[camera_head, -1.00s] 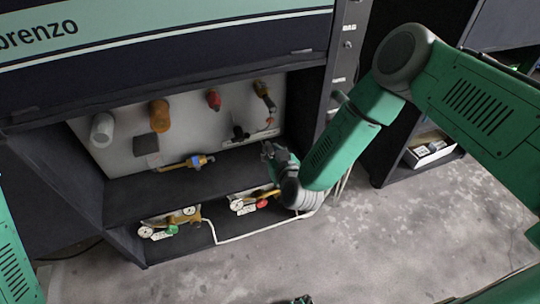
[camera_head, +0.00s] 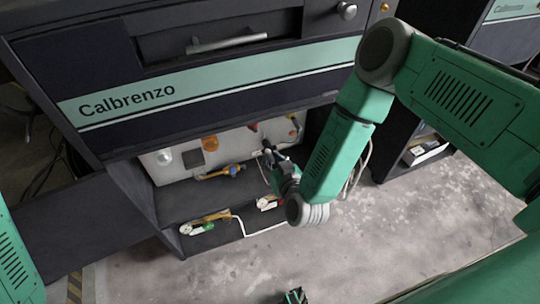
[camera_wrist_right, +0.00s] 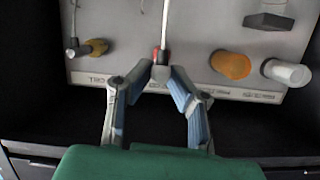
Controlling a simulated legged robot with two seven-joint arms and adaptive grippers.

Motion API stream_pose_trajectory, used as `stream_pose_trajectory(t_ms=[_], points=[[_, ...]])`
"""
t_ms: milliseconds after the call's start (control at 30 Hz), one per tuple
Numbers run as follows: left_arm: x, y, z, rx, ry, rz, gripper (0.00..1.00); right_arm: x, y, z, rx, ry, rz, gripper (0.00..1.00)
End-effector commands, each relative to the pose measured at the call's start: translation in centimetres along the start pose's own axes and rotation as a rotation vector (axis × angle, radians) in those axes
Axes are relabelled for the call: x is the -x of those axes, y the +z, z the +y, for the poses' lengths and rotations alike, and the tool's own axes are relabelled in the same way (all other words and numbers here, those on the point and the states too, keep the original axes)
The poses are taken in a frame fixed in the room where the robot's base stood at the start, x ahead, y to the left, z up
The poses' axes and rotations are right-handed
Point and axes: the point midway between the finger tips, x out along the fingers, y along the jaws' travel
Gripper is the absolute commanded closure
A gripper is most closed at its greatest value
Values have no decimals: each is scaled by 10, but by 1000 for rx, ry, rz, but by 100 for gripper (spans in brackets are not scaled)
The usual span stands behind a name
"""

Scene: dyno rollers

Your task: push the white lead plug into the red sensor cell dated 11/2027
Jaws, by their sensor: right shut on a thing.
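My right gripper (camera_head: 266,146) reaches into the open bay below the Calbrenzo panel. In the right wrist view its fingers (camera_wrist_right: 160,76) are closed together on a small pale piece, taken as the white lead plug (camera_wrist_right: 160,72), mostly hidden between the fingertips. A white lead (camera_wrist_right: 165,22) runs up from there. The red sensor cell (camera_wrist_right: 156,54) shows as a small red patch just beyond the fingertips; it also shows in the head view (camera_head: 253,127). I cannot tell whether plug and cell touch. No date is legible.
On the pale back panel (camera_wrist_right: 120,20) are an orange cylinder (camera_wrist_right: 231,65), a white cylinder (camera_wrist_right: 287,73) and a yellow-brown fitting (camera_wrist_right: 96,47). Brass fittings (camera_head: 208,218) lie on the lower shelf, with a white cable (camera_head: 262,231). The bay's top edge overhangs my gripper.

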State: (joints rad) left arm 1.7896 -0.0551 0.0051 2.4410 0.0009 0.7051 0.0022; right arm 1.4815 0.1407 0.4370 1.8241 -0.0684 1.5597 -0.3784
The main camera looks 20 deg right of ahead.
Motion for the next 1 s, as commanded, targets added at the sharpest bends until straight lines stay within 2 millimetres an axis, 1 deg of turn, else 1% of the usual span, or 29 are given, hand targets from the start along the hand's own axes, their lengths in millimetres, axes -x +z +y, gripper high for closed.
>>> stream_pose_trajectory(t_ms=[133, 400, 600, 800, 1000], points=[[-8, 1, 0, 0, 0, 0, 47, -11, -2, -3, 3, 0, 2, 100], [-20, 1, 0, 1, 0, 0, 47, -37, -10, -3, 3, 2, 3, 100], [-27, 2, 0, 1, 0, 0, 47, -52, -15, -3, 1, 1, 3, 100], [-30, 2, 0, 1, 0, 0, 47, -58, -18, -4, 3, 1, 2, 100], [-30, 2, 0, 1, 0, 0, 47, -60, -19, -4, 3, 0, 1, 100]])
